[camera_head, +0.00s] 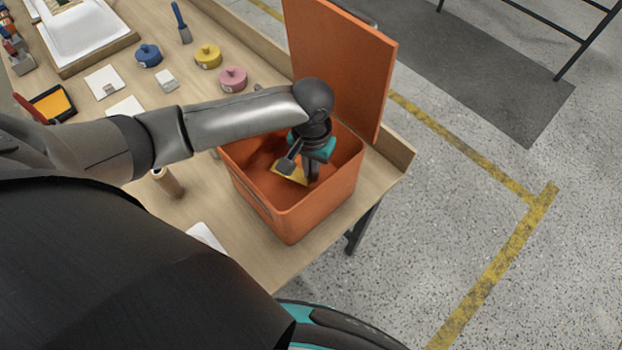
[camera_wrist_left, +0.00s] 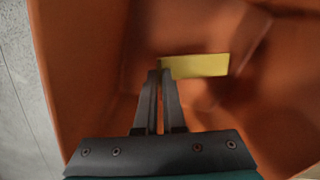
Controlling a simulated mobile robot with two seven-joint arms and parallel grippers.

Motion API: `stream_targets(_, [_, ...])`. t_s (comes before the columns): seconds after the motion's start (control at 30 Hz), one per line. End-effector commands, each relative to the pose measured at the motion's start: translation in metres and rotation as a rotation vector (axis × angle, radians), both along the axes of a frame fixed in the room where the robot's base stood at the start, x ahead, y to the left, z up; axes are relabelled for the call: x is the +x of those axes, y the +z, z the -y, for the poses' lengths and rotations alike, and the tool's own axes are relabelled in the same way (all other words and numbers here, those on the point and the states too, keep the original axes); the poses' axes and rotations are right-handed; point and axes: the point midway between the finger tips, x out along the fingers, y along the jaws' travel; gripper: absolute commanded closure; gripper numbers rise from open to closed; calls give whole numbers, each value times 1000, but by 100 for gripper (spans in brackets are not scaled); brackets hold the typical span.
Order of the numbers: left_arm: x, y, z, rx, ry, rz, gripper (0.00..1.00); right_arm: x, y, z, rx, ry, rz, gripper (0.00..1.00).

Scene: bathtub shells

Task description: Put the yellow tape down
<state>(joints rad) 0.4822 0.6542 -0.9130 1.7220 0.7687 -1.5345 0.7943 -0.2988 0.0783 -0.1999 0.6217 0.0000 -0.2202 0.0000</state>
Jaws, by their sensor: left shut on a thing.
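My left gripper (camera_head: 296,166) reaches down inside the open orange box (camera_head: 292,222). It is shut on the yellow tape (camera_head: 290,175), which looks like a flat, narrow yellow strip. In the left wrist view, the tape (camera_wrist_left: 199,66) sticks out to the right from the tips of the gripper (camera_wrist_left: 157,72), above the box floor or close to it. I cannot tell whether it touches the floor. The orange box wall (camera_wrist_left: 60,70) is on the left in that view. My right gripper is not in view.
The box's lid (camera_head: 340,65) stands open at the back. On the wooden table (camera_head: 225,275) are round blue (camera_head: 148,55), yellow (camera_head: 208,56) and pink (camera_head: 233,79) things, a white tray (camera_head: 85,30) and a brown cylinder (camera_head: 168,183). The table's right edge is close to the box.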

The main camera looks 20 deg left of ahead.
Motion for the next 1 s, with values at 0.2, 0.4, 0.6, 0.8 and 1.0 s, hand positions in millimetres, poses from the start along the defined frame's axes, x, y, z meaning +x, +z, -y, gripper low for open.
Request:
stream_targets(0.2, [-1,-34,0,1,0,-3,100,0,-9,0,1,1,1,50])
stream_targets(0.4, [-1,-41,0,1,-1,-1,100,0,-10,-1,1,1,1,50])
stream_targets(0.6, [-1,-41,0,1,-1,-1,100,0,-9,0,1,1,1,50])
stream_targets(0.8, [-1,-43,0,0,-1,-1,80,0,-9,0,0,1,0,50])
stream_targets(1.0, [-1,-43,0,1,-1,-1,64,-1,-10,0,0,1,-1,50])
